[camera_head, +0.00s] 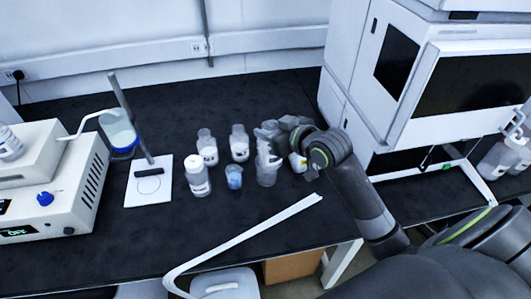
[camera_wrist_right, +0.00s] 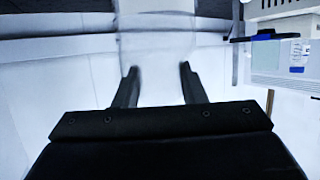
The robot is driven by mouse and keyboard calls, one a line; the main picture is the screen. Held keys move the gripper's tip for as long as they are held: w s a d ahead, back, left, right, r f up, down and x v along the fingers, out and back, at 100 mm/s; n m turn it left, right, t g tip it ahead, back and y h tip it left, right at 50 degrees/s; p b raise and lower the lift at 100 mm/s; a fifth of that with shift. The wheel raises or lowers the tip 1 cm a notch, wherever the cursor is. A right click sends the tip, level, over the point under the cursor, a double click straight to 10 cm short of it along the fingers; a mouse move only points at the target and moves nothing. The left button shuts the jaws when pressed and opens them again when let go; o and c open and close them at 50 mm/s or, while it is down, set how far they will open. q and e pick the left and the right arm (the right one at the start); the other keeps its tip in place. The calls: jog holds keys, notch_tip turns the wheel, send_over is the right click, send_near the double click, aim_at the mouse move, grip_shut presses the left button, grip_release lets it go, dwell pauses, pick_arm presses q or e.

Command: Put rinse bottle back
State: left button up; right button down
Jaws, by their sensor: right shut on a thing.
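My right gripper (camera_head: 277,130) comes in from the right over the dark bench and is shut on a clear bottle, which I take as the rinse bottle (camera_head: 267,172). The bottle looks upright, with a pale label; the gripper and wrist partly cover its upper part. Whether its base touches the bench is unclear. In the right wrist view a pale, blurred, see-through body (camera_wrist_right: 157,45) lies between and beyond the fingers of the right gripper (camera_wrist_right: 157,75). My left gripper is not in view.
A large instrument (camera_head: 385,90) stands right.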

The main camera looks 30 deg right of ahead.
jog(key=w+d+f+m+h+b, duration=0.2)
jog(key=w+d+b, duration=0.15)
jog(key=w, duration=0.45)
jog(key=w+d+f+m+h+b, duration=0.2)
jog(key=w+d+b, duration=0.1)
jog(key=w+d, duration=0.3)
notch_tip(320, 180, down, 10)
jog(key=w+a, duration=0.1)
jog(key=shift+a+t, duration=0.2)
jog(key=shift+t, duration=0.2)
jog(key=c, duration=0.9)
grip_release()
jog(key=shift+f, duration=0.15)
